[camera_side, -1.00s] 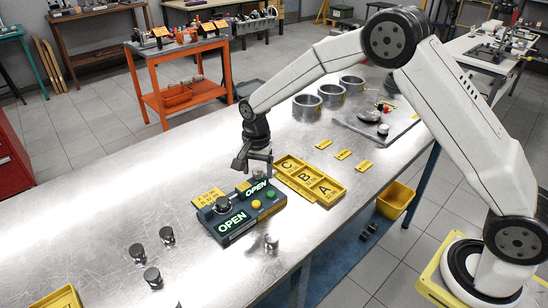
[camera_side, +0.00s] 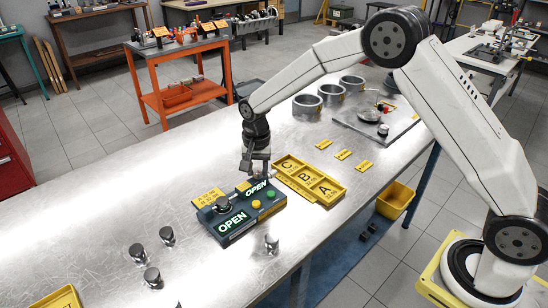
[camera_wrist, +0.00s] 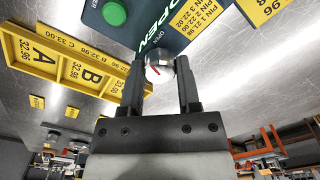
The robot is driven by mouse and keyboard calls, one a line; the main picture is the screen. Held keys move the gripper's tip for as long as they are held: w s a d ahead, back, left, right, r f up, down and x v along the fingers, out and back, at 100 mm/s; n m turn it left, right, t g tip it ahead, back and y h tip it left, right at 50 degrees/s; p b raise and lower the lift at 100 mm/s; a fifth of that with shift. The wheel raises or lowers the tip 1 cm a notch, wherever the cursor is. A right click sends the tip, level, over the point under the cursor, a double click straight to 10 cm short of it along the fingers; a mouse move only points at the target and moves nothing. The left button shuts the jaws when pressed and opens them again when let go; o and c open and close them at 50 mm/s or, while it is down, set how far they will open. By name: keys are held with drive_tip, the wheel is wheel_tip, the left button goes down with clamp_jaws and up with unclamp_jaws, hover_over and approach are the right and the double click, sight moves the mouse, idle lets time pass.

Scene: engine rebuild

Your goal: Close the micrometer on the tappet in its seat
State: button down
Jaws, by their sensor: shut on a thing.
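The dark gauge block (camera_side: 228,230) stands on the bench with two lit displays, both reading OPEN. A dark round part (camera_side: 222,204) sits upright in the seat at its left end; it looks like the tappet. My gripper (camera_side: 253,175) is at the block's far side, behind the right display. In the wrist view my gripper (camera_wrist: 160,85) is shut on a silver knob (camera_wrist: 159,69) with a red mark, at the block's edge next to a small OPEN label. A yellow card with PIN sizes (camera_wrist: 196,18) lies beside it. The knob is hidden in the side view.
A yellow tray marked A, B, C (camera_side: 338,200) lies right of the block. A yellow button (camera_side: 256,204) and a green button (camera_side: 270,194) are on the block. Small metal cylinders (camera_side: 166,235) stand at front left, another (camera_side: 271,243) in front.

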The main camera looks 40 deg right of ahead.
drive_tip(key=n, duration=1)
drive_tip(key=shift+n, duration=0.3)
drive_tip(key=n, duration=0.5)
drive_tip(key=shift+r+n, duration=0.1)
drive_tip(key=shift+n, duration=0.2)
drive_tip(key=n, duration=0.5)
drive_tip(key=shift+n, duration=0.3)
drive_tip(key=shift+c, duration=1.6)
unclamp_jaws()
